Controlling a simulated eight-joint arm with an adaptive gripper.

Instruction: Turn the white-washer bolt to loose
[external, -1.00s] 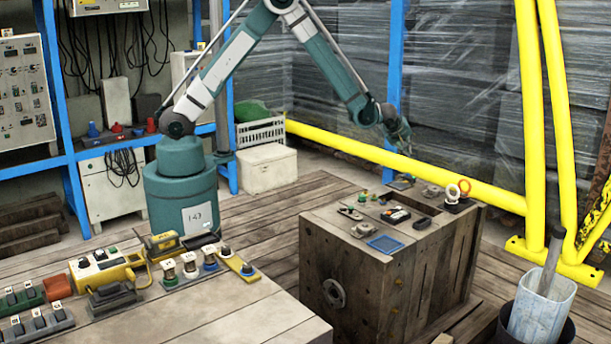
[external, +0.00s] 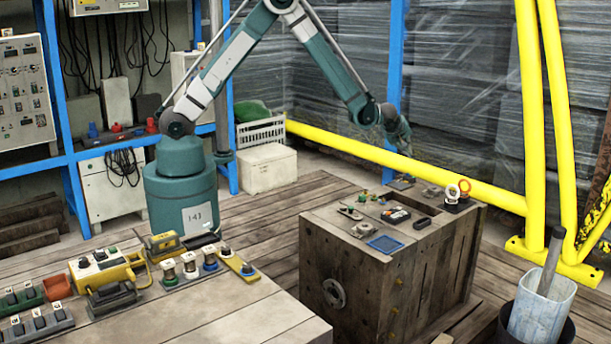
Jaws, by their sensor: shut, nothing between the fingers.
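My gripper (external: 405,149) hangs above the back of the wooden block, small and dark in the picture. It is shut and empty. Which has the white washer is too small to tell for sure. My gripper is far from this row, up and to the right.
The bench (external: 240,315) also holds a yellow device (external: 105,268). Yellow rails (external: 450,185) run behind the block.

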